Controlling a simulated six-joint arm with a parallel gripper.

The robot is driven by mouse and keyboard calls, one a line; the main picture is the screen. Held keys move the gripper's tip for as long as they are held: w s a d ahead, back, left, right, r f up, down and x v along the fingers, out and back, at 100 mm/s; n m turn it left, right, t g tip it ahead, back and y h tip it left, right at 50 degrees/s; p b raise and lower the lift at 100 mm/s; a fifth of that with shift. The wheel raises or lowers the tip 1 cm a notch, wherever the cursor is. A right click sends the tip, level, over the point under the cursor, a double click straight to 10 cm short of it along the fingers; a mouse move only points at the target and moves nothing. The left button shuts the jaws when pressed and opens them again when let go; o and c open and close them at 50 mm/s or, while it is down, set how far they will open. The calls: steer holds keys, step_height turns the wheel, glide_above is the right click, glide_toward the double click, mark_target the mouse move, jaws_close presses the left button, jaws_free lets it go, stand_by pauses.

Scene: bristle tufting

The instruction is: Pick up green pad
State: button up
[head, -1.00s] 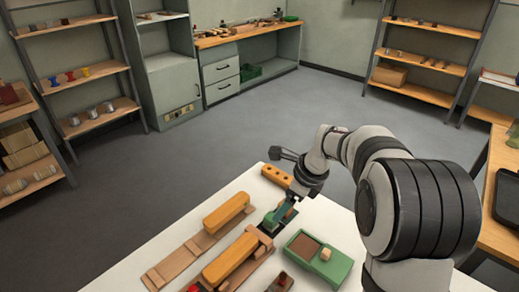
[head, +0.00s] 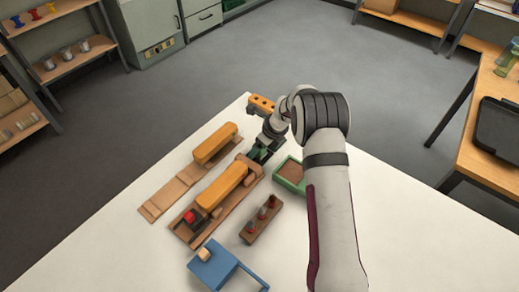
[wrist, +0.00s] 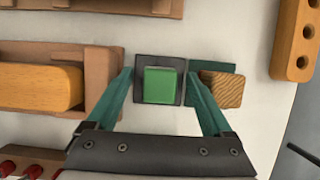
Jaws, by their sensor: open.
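The green pad (wrist: 160,85) is a small bright green square on a dark square base, lying on the white table in the wrist view. My gripper (wrist: 160,76) is open, with its two teal fingers on either side of the pad and its base. The pad shows between the fingers, and I see no clear grip on it. In the head view my gripper (head: 262,152) is low over the table beyond the long wooden fixture, and it mostly hides the pad there.
A wooden block (wrist: 222,88) on a teal plate is close beside the right finger. A wooden fixture (wrist: 100,75) with an orange bar (head: 223,186) is close on the left. A green tray (head: 289,178), a red-pegged rack (head: 260,222) and a blue stand (head: 218,266) are nearby.

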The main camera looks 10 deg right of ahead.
jaws_close()
stand_by(0.4)
steer(key=shift+r, duration=0.15)
